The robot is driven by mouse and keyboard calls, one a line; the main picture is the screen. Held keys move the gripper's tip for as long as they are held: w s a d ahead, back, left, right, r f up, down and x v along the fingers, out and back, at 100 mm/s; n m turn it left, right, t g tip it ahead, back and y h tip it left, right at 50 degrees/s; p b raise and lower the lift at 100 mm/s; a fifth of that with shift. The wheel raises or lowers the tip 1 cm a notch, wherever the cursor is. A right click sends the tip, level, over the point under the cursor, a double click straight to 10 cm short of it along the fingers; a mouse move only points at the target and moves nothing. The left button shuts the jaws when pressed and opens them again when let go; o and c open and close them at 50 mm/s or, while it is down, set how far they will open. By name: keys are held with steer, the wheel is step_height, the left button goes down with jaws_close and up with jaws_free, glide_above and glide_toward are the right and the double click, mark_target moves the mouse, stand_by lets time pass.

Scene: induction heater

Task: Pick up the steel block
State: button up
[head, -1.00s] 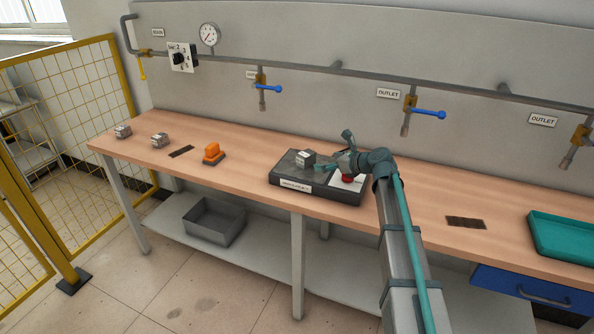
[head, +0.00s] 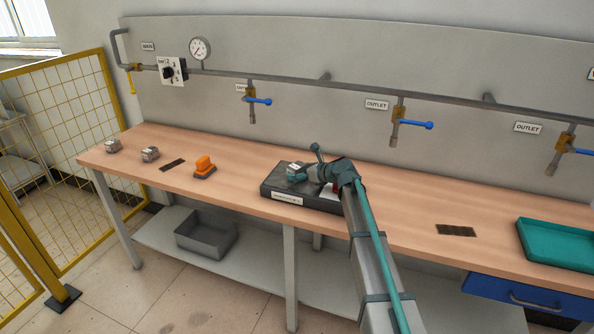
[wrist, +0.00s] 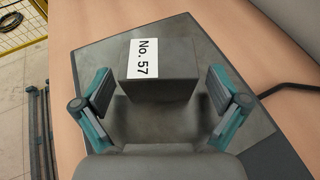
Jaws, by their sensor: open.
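The steel block (wrist: 175,75) is a grey block with a white "No. 57" label, sitting on the dark plate of the induction heater (wrist: 100,42) in the wrist view. In the head view the block (head: 294,168) sits on the heater (head: 272,186), partly hidden by my gripper. My gripper (wrist: 160,98) is open, one finger toward each side of the block, with gaps at both sides. The fingertips are near the block's near face. In the head view my gripper (head: 300,175) is at the block's right. The heater's red button (head: 336,187) is mostly hidden behind my arm.
Two similar metal blocks (head: 150,154) (head: 113,146) and an orange object (head: 203,165) stand on the bench to the left. A teal tray (head: 560,244) lies at the right. Pipes with blue-handled valves (head: 258,100) run along the back wall. Bench space right of the heater is mostly clear.

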steer(key=shift+w+a+f, duration=0.2)
steer(key=shift+w+a, duration=0.2)
steer(key=shift+a, duration=0.15)
steer(key=c, duration=1.8)
jaws_close()
steer(key=shift+r, duration=0.1)
